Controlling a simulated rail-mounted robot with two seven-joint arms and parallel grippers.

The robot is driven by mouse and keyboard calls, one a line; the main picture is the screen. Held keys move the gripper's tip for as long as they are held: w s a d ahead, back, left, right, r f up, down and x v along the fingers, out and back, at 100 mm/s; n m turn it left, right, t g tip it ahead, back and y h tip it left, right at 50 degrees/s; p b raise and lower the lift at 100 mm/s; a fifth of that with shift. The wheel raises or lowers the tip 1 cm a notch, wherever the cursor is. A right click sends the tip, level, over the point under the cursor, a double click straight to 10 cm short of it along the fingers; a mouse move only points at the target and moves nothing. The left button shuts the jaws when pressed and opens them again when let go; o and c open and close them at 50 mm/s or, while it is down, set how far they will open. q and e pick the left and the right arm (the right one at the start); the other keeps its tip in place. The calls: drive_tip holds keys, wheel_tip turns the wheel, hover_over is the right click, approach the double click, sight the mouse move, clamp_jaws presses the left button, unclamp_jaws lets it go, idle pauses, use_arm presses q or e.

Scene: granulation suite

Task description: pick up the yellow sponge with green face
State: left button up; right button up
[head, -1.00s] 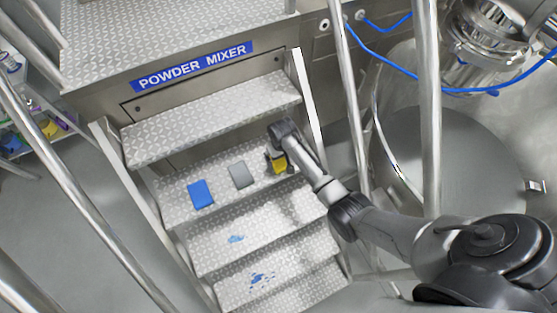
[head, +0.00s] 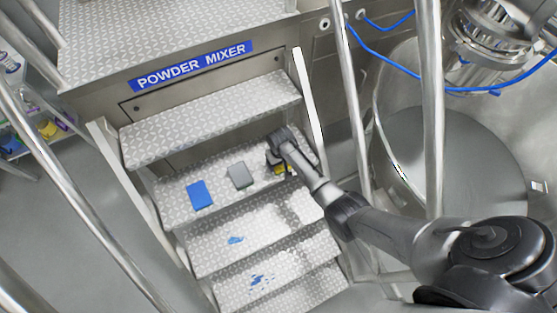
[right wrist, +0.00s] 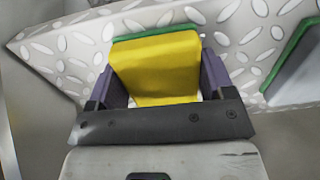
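The yellow sponge with green face (right wrist: 158,65) lies on a stair tread, yellow side toward the wrist camera, green showing along its far edge. In the head view only small yellow bits of the sponge (head: 281,170) show beneath my right gripper (head: 276,160). In the right wrist view the two dark fingers of my right gripper (right wrist: 160,85) stand on either side of the sponge. Slim pale gaps show beside the sponge near the palm, so the gripper looks open around it; contact at the fingertips is unclear. My left gripper is not in view.
A grey pad (head: 239,175) and a blue pad (head: 199,195) lie left of the sponge on the same tread (head: 165,205). Blue spills (head: 258,280) mark lower treads. Metal handrails (head: 350,100) flank the stairs. The tread above (head: 210,120) overhangs behind.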

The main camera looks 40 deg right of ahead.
drive_tip(key=c, duration=0.4)
drive_tip(key=shift+r, duration=0.1)
drive_tip(key=shift+r, duration=0.5)
drive_tip(key=r, duration=0.1)
drive_tip(key=r+p, duration=0.1)
drive_tip(key=r, duration=0.1)
drive_tip(key=shift+s+d+r, duration=0.3)
drive_tip(key=shift+s, duration=0.05)
drive_tip(key=shift+s+d+r+p, duration=0.3)
drive_tip(key=shift+s+d+r, duration=0.8)
drive_tip(key=shift+s, duration=0.3)
drive_tip(key=shift+s+d+r+p, duration=0.35)
drive_tip(key=shift+s+d+r, duration=0.75)
drive_tip(key=shift+s, duration=0.35)
drive_tip(key=shift+s+d+r+p, duration=0.3)
drive_tip(key=shift+s+d+r, duration=0.75)
drive_tip(key=shift+s, duration=0.35)
drive_tip(key=shift+f, duration=0.15)
